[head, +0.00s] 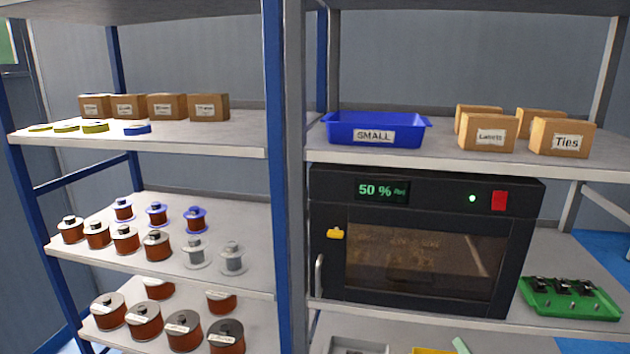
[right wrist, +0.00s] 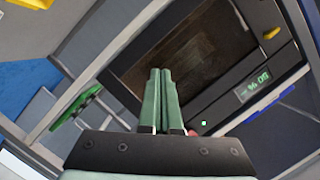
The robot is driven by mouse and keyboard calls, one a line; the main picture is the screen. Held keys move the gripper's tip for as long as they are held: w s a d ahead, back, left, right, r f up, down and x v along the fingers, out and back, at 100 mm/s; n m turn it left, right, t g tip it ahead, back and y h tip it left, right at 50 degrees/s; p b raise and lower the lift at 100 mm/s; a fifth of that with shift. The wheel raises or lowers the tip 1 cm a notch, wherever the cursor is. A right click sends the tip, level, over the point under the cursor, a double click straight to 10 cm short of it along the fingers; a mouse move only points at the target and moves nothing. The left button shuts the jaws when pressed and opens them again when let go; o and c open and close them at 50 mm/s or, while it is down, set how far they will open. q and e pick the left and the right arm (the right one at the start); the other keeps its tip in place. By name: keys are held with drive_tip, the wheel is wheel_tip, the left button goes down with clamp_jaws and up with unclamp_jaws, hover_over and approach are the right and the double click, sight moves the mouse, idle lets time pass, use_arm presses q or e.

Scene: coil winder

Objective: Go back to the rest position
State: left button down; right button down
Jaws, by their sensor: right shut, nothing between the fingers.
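My right gripper (right wrist: 161,75) shows in the right wrist view with its two pale green fingers together and nothing between them. Behind the fingers is the dark cabinet (right wrist: 130,78) with its glass door, seen tilted. In the head view only a small pale green tip of the right gripper (head: 461,345) shows at the bottom edge, below the dark cabinet (head: 430,190). The cabinet door is shut and its display reads 50 %. My left gripper is not in view.
Shelves hold several copper spools (head: 125,239), a blue SMALL bin (head: 376,131) and several cardboard boxes (head: 490,133). A green tray (head: 568,300) with dark parts sits right of the cabinet. A blue upright post (head: 285,180) divides the shelves. A yellow object (head: 435,351) shows at the bottom edge.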

drive_tip(key=s+a+f+n+g+y, duration=0.1)
drive_tip(key=s+a+f+n+g, duration=0.1)
drive_tip(key=s+f, duration=0.4)
drive_tip(key=s+a+f+n+g+y+p, duration=0.1)
drive_tip(key=s+a+f+n, duration=0.3)
drive_tip(key=f, duration=0.7)
drive_tip(key=s+a+f+n+g+y+p, duration=0.1)
drive_tip(key=s+a+f+n+g, duration=0.2)
drive_tip(key=s+f+n, duration=0.3)
drive_tip(key=s+f, duration=0.2)
drive_tip(key=s, duration=0.2)
drive_tip(key=shift+s+a+f+g, duration=0.15)
drive_tip(key=shift+f+g, duration=0.2)
drive_tip(key=shift+g, duration=0.05)
